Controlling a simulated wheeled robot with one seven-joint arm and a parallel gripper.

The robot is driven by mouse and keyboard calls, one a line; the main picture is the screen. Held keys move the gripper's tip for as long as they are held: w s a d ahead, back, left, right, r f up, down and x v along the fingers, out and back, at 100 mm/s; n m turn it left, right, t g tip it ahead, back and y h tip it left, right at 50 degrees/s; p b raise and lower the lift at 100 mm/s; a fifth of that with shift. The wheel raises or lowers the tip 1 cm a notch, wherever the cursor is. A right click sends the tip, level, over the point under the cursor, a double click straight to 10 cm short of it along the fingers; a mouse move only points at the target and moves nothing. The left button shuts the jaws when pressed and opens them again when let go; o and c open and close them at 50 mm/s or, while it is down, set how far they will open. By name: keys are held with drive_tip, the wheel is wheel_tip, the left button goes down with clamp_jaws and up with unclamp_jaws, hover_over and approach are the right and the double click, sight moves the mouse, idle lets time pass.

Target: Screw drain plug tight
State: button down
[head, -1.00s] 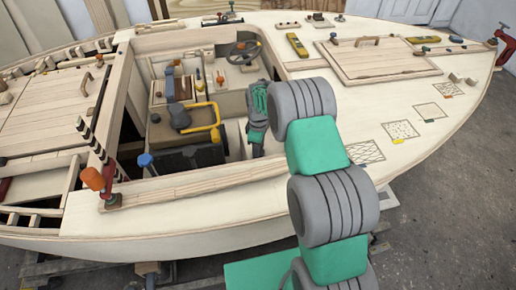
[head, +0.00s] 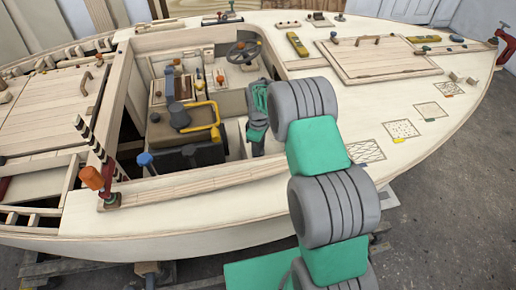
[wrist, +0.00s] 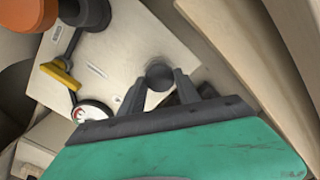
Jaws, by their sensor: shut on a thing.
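A dark round knob, which looks like the drain plug (wrist: 160,76), shows in the wrist view against a pale wooden panel. My gripper (wrist: 159,84) has its two dark fingers on either side of the knob and is shut on it. The lower part of the knob and any thread or hole are hidden, so I cannot tell how far it is seated. In the head view my forearm reaches down into the cockpit; the fingers and the plug are hidden there.
In the wrist view a yellow lever (wrist: 61,75), a white-and-red gauge (wrist: 93,112) and an orange part (wrist: 26,14) lie left of the fingers. Wooden hull strips (wrist: 235,45) stand close on the right. A steering wheel (head: 243,52) and yellow-railed unit (head: 203,110) share the cockpit.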

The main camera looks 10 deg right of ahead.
drive_tip(key=m+b, duration=0.1)
drive_tip(key=m, duration=0.2)
drive_tip(key=shift+f+m+b, duration=0.1)
drive_tip(key=shift+m+b, duration=0.2)
drive_tip(key=shift+m, duration=0.1)
drive_tip(key=m+b, duration=0.1)
drive_tip(key=m, duration=0.3)
drive_tip(key=shift+m, duration=0.3)
drive_tip(key=c, duration=0.9)
unclamp_jaws()
drive_tip(key=shift+o, duration=0.2)
wheel_tip(320, 180, up, 8)
drive_tip(key=shift+r, duration=0.1)
